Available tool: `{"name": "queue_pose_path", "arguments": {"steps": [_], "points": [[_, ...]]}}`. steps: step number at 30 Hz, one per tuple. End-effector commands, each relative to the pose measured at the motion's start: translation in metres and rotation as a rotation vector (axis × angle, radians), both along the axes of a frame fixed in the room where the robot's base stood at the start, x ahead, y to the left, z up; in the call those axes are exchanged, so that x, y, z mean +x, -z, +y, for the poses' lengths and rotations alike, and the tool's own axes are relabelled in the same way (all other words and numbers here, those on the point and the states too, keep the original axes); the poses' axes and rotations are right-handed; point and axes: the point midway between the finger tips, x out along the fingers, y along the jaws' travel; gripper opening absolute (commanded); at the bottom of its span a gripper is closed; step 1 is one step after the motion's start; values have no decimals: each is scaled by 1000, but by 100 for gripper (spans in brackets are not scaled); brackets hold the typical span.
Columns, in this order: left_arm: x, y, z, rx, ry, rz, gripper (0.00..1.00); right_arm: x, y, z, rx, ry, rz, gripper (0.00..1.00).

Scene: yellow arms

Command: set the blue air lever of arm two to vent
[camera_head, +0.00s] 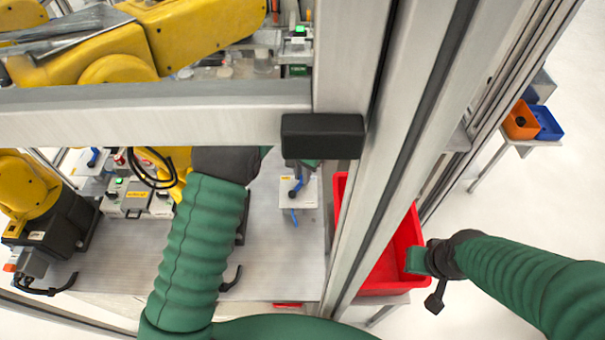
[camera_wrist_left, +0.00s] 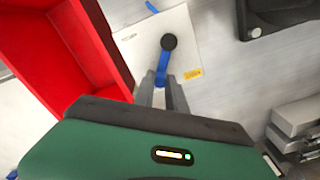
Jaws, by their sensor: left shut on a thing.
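A blue lever (camera_wrist_left: 162,68) with a round black pivot (camera_wrist_left: 168,42) is mounted on a white plate (camera_wrist_left: 130,45) with a small yellow label, whose text is too small to read. In the left wrist view my left gripper (camera_wrist_left: 161,84) has its two grey fingers shut around the lever's free end. In the head view the same blue lever (camera_head: 297,188) shows on its white box, and my left gripper is mostly hidden behind the cell's frame. My right gripper (camera_head: 432,283) is away to the right by the red bin, with its opening unclear.
A metal frame beam (camera_head: 150,113) and post (camera_head: 400,160) stand in front of the bench. A red bin (camera_head: 400,245) sits right of the bench. Another blue lever (camera_head: 93,157) is on a white box at left, near a yellow robot arm (camera_head: 30,190).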

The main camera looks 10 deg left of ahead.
Motion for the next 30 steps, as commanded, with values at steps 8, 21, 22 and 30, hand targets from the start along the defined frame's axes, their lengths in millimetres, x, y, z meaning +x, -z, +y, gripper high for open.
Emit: {"name": "queue_pose_path", "arguments": {"steps": [8, 21, 22, 30], "points": [[0, 0, 1, 0, -6, 1, 0, 0, 0, 0, 0, 0, 0, 0], [3, -1, 11, 2, -206, 2, 0, 0, -5, 0, 0, 0, 0, 0], [3, -1, 12, 2, -230, 2, 0, 0, -5, 0, 0, 0, 0, 0], [4, -1, 22, 2, -427, 1, 0, 0, -8, 0, 0, 0, 0, 0]]}}
